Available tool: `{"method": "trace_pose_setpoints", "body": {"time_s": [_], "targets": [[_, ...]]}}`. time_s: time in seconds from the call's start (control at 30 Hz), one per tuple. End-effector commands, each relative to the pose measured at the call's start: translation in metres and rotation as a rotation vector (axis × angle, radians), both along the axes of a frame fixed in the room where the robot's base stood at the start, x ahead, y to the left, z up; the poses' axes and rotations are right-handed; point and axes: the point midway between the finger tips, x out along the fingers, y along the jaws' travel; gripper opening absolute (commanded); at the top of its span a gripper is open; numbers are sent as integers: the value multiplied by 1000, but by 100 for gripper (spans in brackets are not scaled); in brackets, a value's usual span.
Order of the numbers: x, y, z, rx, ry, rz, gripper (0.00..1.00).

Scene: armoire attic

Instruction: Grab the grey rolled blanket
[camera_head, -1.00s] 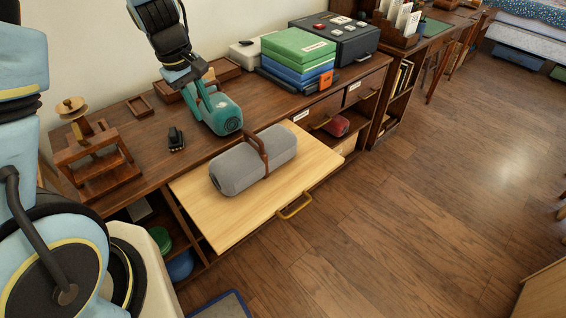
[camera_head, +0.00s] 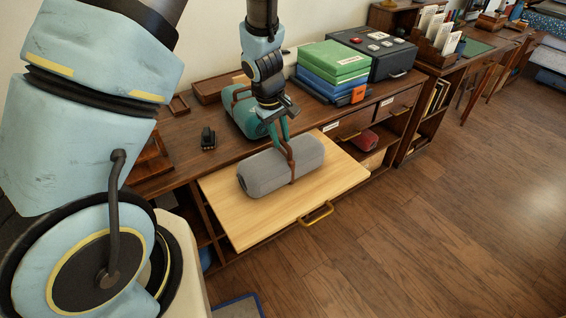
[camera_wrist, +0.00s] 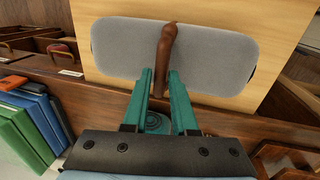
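The grey rolled blanket (camera_head: 262,172) lies on a pale wooden pull-out board (camera_head: 237,222). A brown strap with a raised handle (camera_head: 291,165) goes around its middle. My gripper (camera_head: 280,137) is above the back side of the blanket, at the strap. In the wrist view the two teal fingers of my gripper (camera_wrist: 161,82) are apart, with the brown strap handle (camera_wrist: 165,50) running between them. The grey blanket (camera_wrist: 218,55) lies just beyond the fingertips. I cannot tell whether the fingers touch the strap.
A teal rolled item (camera_head: 240,112) stands close behind my gripper on the desk. Green and blue boxes (camera_head: 333,60) and a dark case (camera_head: 375,52) are to the right. A red roll (camera_head: 366,140) sits in a cubby. The floor in front is clear.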

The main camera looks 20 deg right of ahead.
Motion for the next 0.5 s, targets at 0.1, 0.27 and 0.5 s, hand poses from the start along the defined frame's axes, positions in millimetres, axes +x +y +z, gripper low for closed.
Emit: {"method": "trace_pose_setpoints", "body": {"time_s": [0.1,0.27,0.5], "targets": [[1,-2,-16,1,1,2,26],[1,-4,-22,0,-1,1,26],[1,-4,-22,0,-1,0,18]]}}
